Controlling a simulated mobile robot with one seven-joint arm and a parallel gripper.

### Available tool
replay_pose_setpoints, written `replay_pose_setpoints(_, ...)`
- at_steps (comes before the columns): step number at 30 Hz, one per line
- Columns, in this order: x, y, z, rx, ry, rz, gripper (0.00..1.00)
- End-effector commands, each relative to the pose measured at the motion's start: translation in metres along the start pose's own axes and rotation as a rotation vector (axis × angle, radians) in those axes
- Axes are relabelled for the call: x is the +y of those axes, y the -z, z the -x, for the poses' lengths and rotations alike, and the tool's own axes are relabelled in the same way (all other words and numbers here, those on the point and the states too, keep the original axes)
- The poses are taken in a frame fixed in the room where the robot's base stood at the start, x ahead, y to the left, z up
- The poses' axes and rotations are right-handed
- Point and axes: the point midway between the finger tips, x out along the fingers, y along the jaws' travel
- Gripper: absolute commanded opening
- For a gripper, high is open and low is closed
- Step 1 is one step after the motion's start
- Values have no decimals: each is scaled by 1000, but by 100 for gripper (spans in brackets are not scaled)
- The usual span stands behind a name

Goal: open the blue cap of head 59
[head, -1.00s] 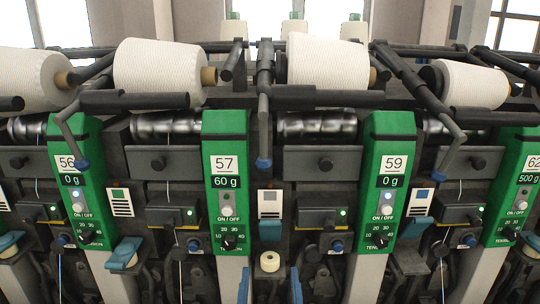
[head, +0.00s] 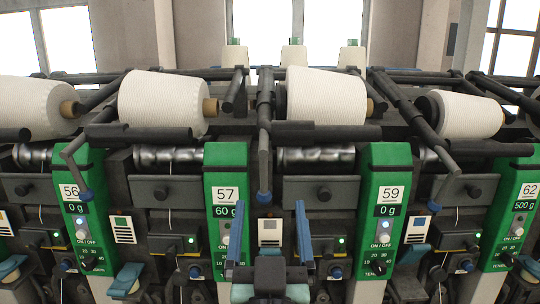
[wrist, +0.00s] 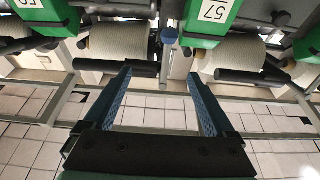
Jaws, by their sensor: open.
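The green panel of head 59 (head: 382,224) stands right of centre, with its 0 g display and lit on/off button. Teal-blue caps sit low between the panels; one cap (head: 412,255) is just right of panel 59. Another, left of panel 59, is mostly hidden behind my gripper; I cannot tell which belongs to head 59. My gripper (head: 269,207) is open and empty, its blue fingers raised between panels 57 and 59. In the wrist view my gripper (wrist: 158,75) also shows apart and empty. No cap is visible between the fingers there.
A dark lever with a blue knob (head: 264,196) hangs between my fingers in the head view; depth is unclear. Large white cones (head: 326,94) and dark bars (head: 327,131) run above. Panel 57 (head: 225,205) is close to the left finger.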

Motion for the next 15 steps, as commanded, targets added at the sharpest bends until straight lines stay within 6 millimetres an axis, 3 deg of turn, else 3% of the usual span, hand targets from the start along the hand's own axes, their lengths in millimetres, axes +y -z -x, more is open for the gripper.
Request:
replay_pose_setpoints(6, 0, 47, -5, 64, 0, 0, 90)
replay_pose_setpoints(15, 0, 85, -6, 119, 0, 0, 90)
